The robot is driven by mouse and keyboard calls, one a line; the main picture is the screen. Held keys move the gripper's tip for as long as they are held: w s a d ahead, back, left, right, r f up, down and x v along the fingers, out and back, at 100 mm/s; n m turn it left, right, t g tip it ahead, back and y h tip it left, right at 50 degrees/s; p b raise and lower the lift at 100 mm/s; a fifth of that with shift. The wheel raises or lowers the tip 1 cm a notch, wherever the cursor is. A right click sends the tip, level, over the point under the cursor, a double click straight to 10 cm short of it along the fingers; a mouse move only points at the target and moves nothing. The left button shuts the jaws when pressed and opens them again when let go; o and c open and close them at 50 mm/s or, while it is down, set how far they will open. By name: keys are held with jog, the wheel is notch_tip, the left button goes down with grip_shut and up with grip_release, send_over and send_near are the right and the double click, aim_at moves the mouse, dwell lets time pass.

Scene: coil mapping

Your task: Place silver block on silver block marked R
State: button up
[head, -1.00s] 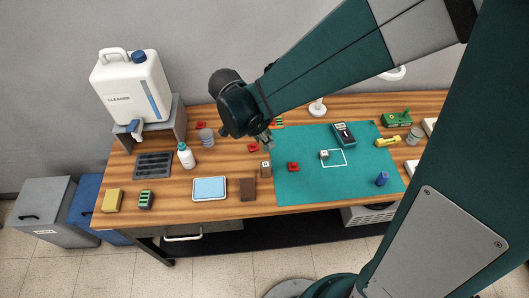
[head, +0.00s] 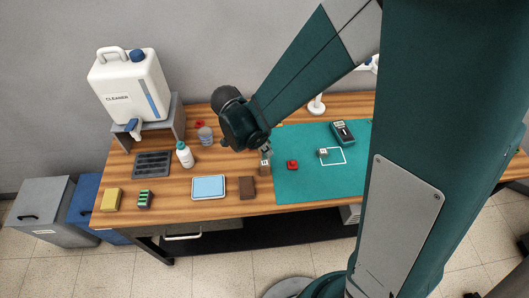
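A small silver block with a dark mark (head: 323,153) sits at the white outlined square on the green mat; the letter is too small to read. Another small light block with a dark mark (head: 265,162) sits on or against a brown block (head: 265,170) at the mat's left edge. My gripper (head: 266,153) points down right above this light block, very close to it or around it. The fingers are small and partly hidden by the wrist, so whether they are open or shut is unclear.
A red block (head: 292,165) lies on the green mat (head: 310,187) between the two marked blocks. A dark green meter (head: 342,132) stands behind the square. A brown pad (head: 247,188) and a blue-topped tray (head: 209,187) lie left. My arm hides the mat's right side.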

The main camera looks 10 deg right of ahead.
jog(key=shift+f, duration=0.1)
dwell(0.3)
jog(key=shift+f, duration=2.05)
jog(key=shift+f, duration=0.15)
jog(key=o, duration=1)
jog(key=shift+r, duration=0.2)
jog(key=shift+v, duration=5.95)
